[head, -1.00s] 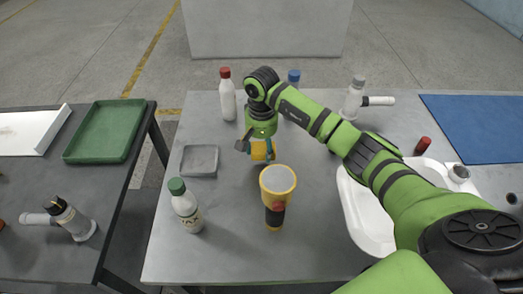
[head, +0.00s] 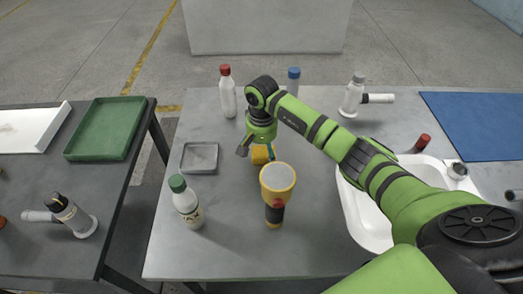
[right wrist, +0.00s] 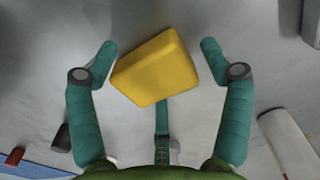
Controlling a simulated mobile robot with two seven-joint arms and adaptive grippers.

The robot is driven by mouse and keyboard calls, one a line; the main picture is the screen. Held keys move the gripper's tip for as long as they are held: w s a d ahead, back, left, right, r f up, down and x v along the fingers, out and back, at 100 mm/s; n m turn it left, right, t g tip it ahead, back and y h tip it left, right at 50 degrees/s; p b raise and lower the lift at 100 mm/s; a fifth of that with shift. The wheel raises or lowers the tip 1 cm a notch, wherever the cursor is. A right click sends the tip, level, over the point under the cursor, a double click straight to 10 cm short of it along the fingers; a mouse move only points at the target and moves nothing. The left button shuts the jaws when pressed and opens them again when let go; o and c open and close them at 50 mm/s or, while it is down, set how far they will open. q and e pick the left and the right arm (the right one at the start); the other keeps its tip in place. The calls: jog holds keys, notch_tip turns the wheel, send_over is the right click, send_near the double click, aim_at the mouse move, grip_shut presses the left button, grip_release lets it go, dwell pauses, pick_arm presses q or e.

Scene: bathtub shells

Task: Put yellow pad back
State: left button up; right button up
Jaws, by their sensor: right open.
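The yellow pad (head: 260,154) is a small block with rounded edges on the grey table, just behind the yellow flashlight. In the right wrist view the pad (right wrist: 155,67) sits at a slant between the teal fingers. My right gripper (head: 257,154) is open over it, with one finger on each side; it also shows in the right wrist view (right wrist: 158,58). A gap shows at the right finger; the left fingertip is close to the pad, and I cannot tell whether it touches. My left gripper is in neither view.
A shallow grey tray (head: 200,157) lies left of the pad. A green-capped bottle (head: 186,204) and the yellow flashlight (head: 275,190) stand in front. Red-capped (head: 227,92) and blue-capped (head: 293,82) bottles stand behind. A white basin (head: 362,208) is at the right, partly behind my arm.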

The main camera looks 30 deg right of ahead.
aim_at(261, 151)
jog(key=shift+r, duration=0.4)
notch_tip(261, 151, up, 12)
jog(key=b, duration=0.1)
jog(key=shift+f+b, duration=0.25)
jog(key=shift+b, duration=0.15)
